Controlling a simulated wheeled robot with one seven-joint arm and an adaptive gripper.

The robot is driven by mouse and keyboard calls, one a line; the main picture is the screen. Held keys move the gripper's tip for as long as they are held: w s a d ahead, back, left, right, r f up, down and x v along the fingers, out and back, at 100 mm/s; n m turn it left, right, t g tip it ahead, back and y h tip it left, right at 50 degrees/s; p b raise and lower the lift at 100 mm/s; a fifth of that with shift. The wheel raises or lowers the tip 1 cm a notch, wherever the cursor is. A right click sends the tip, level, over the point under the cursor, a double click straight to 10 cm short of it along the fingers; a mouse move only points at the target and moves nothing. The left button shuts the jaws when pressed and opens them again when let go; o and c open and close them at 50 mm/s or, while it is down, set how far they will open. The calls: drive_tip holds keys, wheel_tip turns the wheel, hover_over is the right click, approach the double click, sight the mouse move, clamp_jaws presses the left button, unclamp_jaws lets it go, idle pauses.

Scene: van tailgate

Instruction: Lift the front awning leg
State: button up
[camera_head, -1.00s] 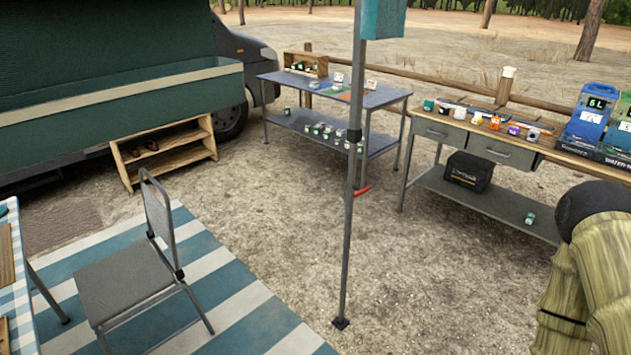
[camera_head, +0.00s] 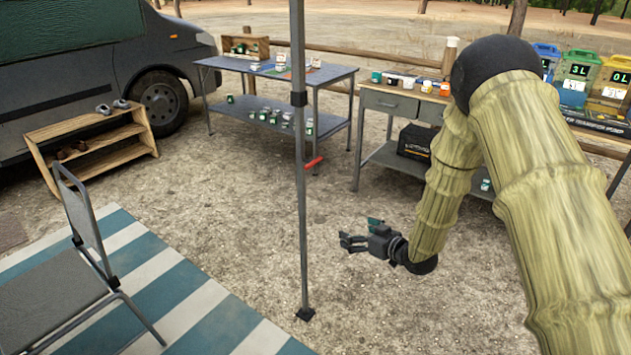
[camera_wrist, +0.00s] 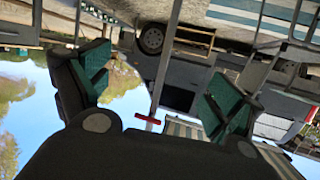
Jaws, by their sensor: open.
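The front awning leg (camera_head: 300,190) is a thin grey upright pole. It has a black collar (camera_head: 298,98), a red lever (camera_head: 314,162) below it and a dark foot (camera_head: 305,314) on the gravel. My gripper (camera_head: 356,233) is open and empty, to the right of the leg's lower part and apart from it, with its fingers pointing left. In the wrist view, which is upside down, the leg (camera_wrist: 167,62) and red lever (camera_wrist: 148,119) show between the spread green-padded fingers (camera_wrist: 158,86). The leg's top is out of the head view.
A folding chair (camera_head: 50,275) stands on a striped mat (camera_head: 170,290) at left. A wooden shoe rack (camera_head: 95,148) stands by the van (camera_head: 90,60). Two tables, one blue-topped (camera_head: 335,74) and one with drawers (camera_head: 385,103), stand behind the leg. Open gravel surrounds its foot.

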drive_tip(key=w+a+r+n+g+y+b, duration=0.1)
drive_tip(key=w+a+r+n+y+b, duration=0.2)
drive_tip(key=r, duration=0.4)
drive_tip(key=w+a+r+n+y, duration=0.1)
drive_tip(key=w+r+n+y, duration=0.2)
drive_tip(key=w+r, duration=0.35)
drive_tip(key=r+b+x, duration=0.1)
drive_tip(key=x, duration=0.8)
drive_tip(key=shift+s+a+r, duration=0.2)
drive_tip(key=shift+a+r, duration=0.1)
drive_tip(key=shift+a, duration=0.3)
drive_tip(key=shift+c, duration=0.3)
drive_tip(key=c, duration=1.1)
wheel_tip(320, 180, up, 13)
drive_tip(key=p, duration=0.7)
drive_tip(key=shift+f, duration=0.2)
